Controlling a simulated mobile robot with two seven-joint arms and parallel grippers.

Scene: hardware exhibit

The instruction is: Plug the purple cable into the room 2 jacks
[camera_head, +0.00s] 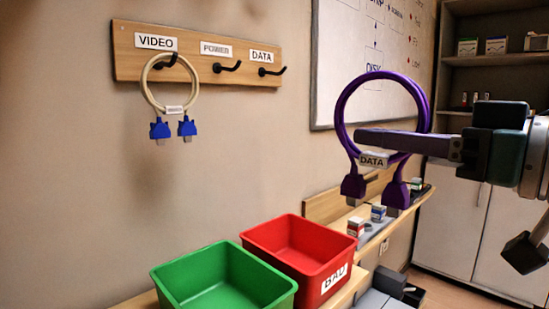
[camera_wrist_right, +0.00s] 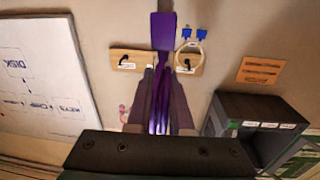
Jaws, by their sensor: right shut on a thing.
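The purple cable (camera_head: 378,75) is a coiled loop with a "DATA" tag and two purple connectors hanging down, held in the air in the head view. My right gripper (camera_head: 366,140) comes in from the right and is shut on the loop near its tag. In the right wrist view the cable's purple connector (camera_wrist_right: 162,30) shows beyond the fingers, with purple strands between them. My left gripper is in neither view. I cannot make out any jacks marked room 2.
A wall rack (camera_head: 200,62) has hooks labelled VIDEO, POWER and DATA. A white cable (camera_head: 147,90) with blue connectors hangs on VIDEO; the other two hooks are empty. A green bin (camera_head: 222,262) and a red bin (camera_head: 300,243) stand below. A whiteboard (camera_head: 350,60) is behind.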

